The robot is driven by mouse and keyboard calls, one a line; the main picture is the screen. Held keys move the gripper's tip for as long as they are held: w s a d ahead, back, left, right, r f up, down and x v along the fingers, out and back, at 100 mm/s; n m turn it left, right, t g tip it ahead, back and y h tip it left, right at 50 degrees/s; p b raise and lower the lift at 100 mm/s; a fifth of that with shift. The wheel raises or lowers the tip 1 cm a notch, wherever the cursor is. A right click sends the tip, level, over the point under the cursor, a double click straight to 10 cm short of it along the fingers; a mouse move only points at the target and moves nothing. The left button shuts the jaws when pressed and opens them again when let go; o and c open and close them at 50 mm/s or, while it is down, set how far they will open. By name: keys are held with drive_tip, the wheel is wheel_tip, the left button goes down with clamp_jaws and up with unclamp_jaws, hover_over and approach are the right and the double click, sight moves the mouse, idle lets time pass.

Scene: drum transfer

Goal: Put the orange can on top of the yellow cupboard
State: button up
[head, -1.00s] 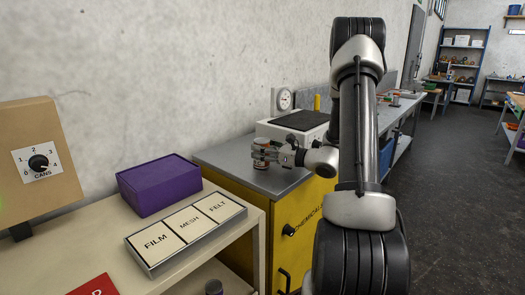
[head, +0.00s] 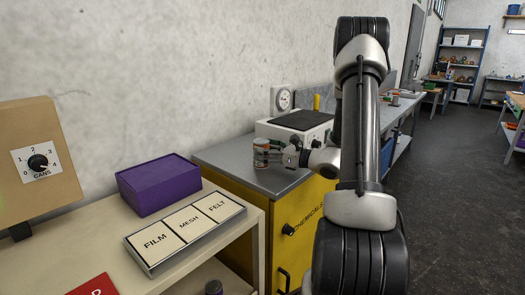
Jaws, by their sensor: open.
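The can's lower right side is close to the gripper.
A white device with a dark top (head: 301,121) and a round gauge (head: 283,98) stand behind the gripper. At left, a beige bench holds a purple box (head: 159,184), a FILM/MESH/FELT tray (head: 148,264) and a CANS dial box (head: 38,160). A dark-topped can (head: 213,288) shows below.

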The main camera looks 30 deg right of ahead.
drive_tip(key=v, duration=1)
drive_tip(key=shift+s+a, duration=0.15)
drive_tip(key=s+a+r+n+g+y, duration=0.1)
drive_tip(key=s+a+r+n+g, duration=0.2)
drive_tip(key=s+a+n+g, duration=0.5)
drive_tip(key=s+a+r+n+g, duration=0.2)
drive_tip(key=s+a+n+g, duration=0.3)
drive_tip(key=a, duration=0.5)
drive_tip(key=s+r+n+g+h, duration=0.1)
drive_tip(key=s+n+h, duration=0.4)
drive_tip(key=s+n, duration=0.45)
drive_tip(key=s+d+r+n+t+h, duration=0.1)
drive_tip(key=d+r+n+t+h, duration=0.2)
drive_tip(key=d+r+n+h, duration=0.2)
drive_tip(key=shift+s+d+n, duration=0.2)
drive_tip(key=shift+d+n, duration=0.15)
drive_tip(key=shift+n, duration=0.8)
